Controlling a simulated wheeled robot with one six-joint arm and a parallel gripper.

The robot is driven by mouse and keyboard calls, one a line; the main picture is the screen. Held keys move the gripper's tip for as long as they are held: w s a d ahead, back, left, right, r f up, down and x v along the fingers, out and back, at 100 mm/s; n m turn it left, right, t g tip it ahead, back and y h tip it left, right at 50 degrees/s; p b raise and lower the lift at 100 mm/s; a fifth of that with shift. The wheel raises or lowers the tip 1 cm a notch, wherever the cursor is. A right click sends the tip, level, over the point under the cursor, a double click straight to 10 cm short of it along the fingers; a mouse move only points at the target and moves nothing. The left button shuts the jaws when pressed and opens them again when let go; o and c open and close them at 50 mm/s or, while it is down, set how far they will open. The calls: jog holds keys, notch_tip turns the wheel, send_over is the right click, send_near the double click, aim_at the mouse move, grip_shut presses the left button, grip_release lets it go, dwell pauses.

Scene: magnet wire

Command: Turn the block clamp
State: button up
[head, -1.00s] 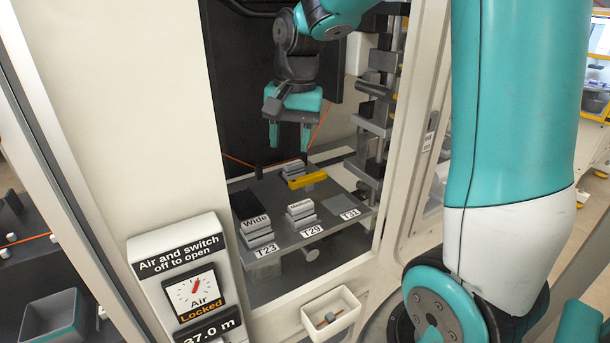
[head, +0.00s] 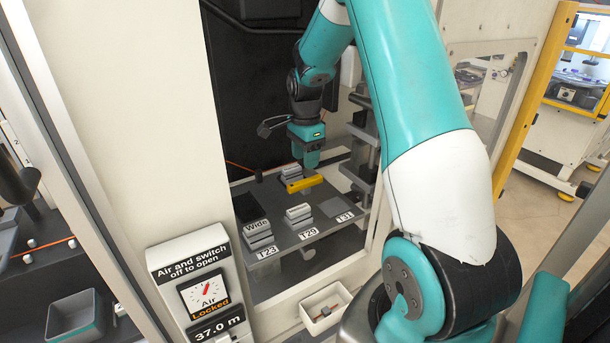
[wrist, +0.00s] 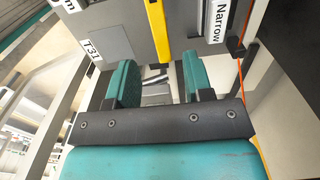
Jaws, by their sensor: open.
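The yellow bar (head: 304,184), which looks like the block clamp, lies at the back of the grey shelf (head: 292,222), beside a stack of light blocks (head: 290,171). My gripper (head: 311,162) points down just above and behind the bar's right part. In the wrist view the yellow bar (wrist: 159,30) runs down from the top edge toward the gap between my fingers (wrist: 160,82). The teal fingers are apart with nothing held between them. I cannot tell whether they touch the bar. A block labelled Narrow (wrist: 218,22) sits right of the bar in that view.
Block stacks stand at T23 (head: 258,235) and T29 (head: 298,214); the T31 spot (head: 343,203) is a bare plate. An orange wire (wrist: 241,85) runs close to my gripper. The cabinet wall and a panel reading Locked (head: 208,313) stand in front.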

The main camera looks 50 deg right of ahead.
aim_at(305, 181)
notch_tip(305, 181, down, 7)
jog(key=shift+f+p, duration=0.1)
jog(key=shift+p, duration=0.55)
grip_shut()
